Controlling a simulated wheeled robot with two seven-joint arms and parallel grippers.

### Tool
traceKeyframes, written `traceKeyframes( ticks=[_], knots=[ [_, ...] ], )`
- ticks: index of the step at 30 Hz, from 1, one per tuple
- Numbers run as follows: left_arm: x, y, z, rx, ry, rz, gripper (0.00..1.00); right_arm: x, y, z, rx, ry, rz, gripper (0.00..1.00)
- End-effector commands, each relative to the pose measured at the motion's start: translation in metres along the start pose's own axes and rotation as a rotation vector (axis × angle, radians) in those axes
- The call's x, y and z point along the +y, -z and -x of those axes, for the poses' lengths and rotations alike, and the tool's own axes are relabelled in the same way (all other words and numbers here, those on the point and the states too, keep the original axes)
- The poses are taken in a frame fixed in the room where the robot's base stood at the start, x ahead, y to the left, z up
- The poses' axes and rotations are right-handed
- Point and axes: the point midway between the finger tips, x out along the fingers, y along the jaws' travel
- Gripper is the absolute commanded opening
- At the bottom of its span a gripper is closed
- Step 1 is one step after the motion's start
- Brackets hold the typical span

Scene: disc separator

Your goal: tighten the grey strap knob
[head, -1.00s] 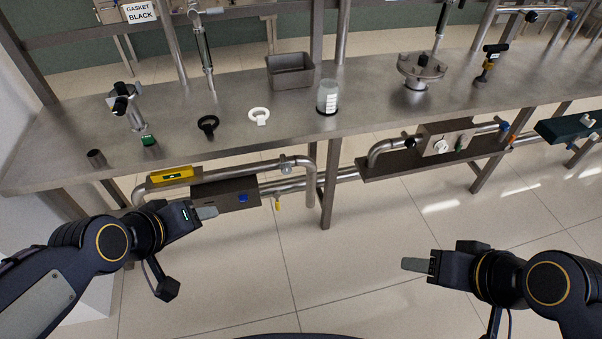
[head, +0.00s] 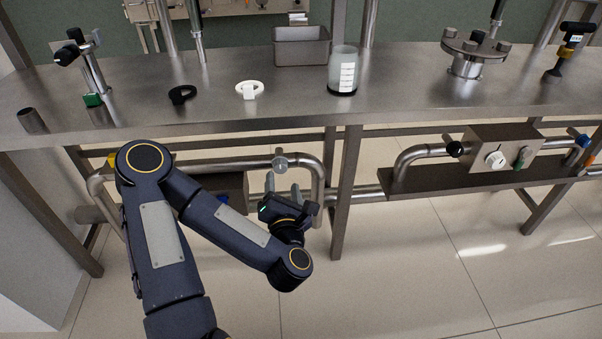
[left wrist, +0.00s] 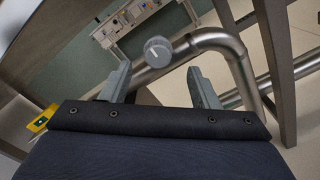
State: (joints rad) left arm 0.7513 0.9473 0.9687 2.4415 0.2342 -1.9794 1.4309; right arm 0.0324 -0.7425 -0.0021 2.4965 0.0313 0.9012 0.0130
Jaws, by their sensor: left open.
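The grey strap knob (head: 280,163) is a small round grey knob on the steel pipe below the table's front edge. It also shows in the left wrist view (left wrist: 158,51), beyond and between the fingertips. My left gripper (head: 282,189) is open, just below the knob in the head view, with its fingers pointing up toward it. The fingers also show in the left wrist view (left wrist: 160,80), apart, with nothing between them. They do not appear to touch the knob. My right gripper is out of view.
The steel table (head: 220,121) overhangs the pipe (head: 320,178). A table leg (head: 346,190) stands right of the pipe bend. A black ring (head: 182,94), white ring (head: 249,90) and glass jar (head: 343,72) stand on top. A yellow item (left wrist: 40,121) shows at left in the wrist view.

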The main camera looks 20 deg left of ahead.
Motion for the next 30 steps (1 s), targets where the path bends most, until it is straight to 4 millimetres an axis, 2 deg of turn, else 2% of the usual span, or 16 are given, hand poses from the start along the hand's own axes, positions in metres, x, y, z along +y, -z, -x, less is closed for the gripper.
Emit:
traceKeyframes(
  ticks=[15, 19, 26, 27, 30],
  knots=[
    [0.003, 0.002, -0.069, 0.005, -0.012, 0.007, 0.55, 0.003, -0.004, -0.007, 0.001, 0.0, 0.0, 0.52],
    [0.003, 0.001, -0.076, 0.004, -0.01, 0.006, 0.55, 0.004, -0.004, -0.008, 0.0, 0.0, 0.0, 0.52],
    [0.002, 0.001, -0.077, 0.003, -0.008, 0.005, 0.55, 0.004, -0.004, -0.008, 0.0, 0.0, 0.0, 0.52],
    [0.002, 0.001, -0.077, 0.003, -0.008, 0.005, 0.54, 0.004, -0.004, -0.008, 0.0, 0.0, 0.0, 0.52],
    [0.002, 0.001, -0.077, 0.003, -0.008, 0.005, 0.41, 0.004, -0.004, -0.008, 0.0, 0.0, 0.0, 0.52]
  ],
)
